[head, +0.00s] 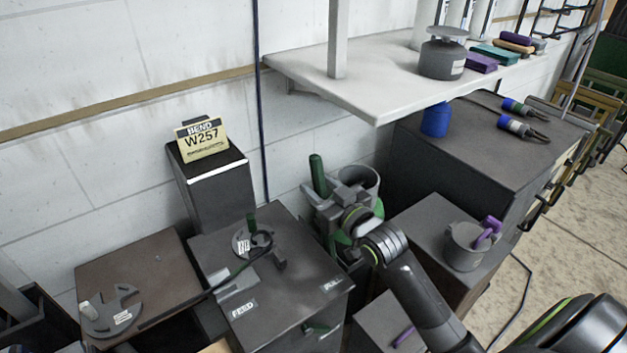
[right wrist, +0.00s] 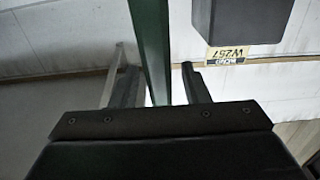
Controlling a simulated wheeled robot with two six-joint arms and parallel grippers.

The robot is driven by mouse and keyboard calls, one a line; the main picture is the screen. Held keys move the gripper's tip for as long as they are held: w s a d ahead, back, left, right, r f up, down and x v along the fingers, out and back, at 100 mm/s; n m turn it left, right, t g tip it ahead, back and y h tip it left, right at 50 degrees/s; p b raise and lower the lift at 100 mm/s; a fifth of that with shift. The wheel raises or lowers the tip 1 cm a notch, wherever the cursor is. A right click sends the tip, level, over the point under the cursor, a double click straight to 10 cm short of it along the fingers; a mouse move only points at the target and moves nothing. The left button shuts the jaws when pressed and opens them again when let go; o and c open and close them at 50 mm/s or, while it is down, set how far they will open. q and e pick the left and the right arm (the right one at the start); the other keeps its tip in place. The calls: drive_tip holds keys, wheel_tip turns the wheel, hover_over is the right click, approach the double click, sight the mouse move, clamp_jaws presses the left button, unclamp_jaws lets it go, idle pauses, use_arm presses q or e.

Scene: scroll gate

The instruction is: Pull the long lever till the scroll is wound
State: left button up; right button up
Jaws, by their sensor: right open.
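A long lever with a dark green grip (head: 318,175) stands nearly upright between the wall and the dark machine box (head: 290,290). Its lower part is hidden behind my right gripper (head: 333,203). In the right wrist view the green lever (right wrist: 150,35) passes between the two fingers of my right gripper (right wrist: 153,62), with a gap visible on both sides. The right gripper is open around the lever. The box carries labels reading FEED and PULL, and a short green knob on its top. I cannot make out the scroll. My left gripper is not in view.
A dark pillar (head: 215,190) with a W257 sign (head: 201,139) stands at the wall. A pale shelf (head: 375,85) juts out above right of the gripper. A grey bin (head: 360,180) is close behind it. A grey cup (head: 468,250) stands on a cabinet to the right.

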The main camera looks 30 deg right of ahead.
drive_tip(key=shift+w+a, duration=0.15)
drive_tip(key=shift+w, duration=1.05)
drive_tip(key=shift+c, duration=0.4)
clamp_jaws()
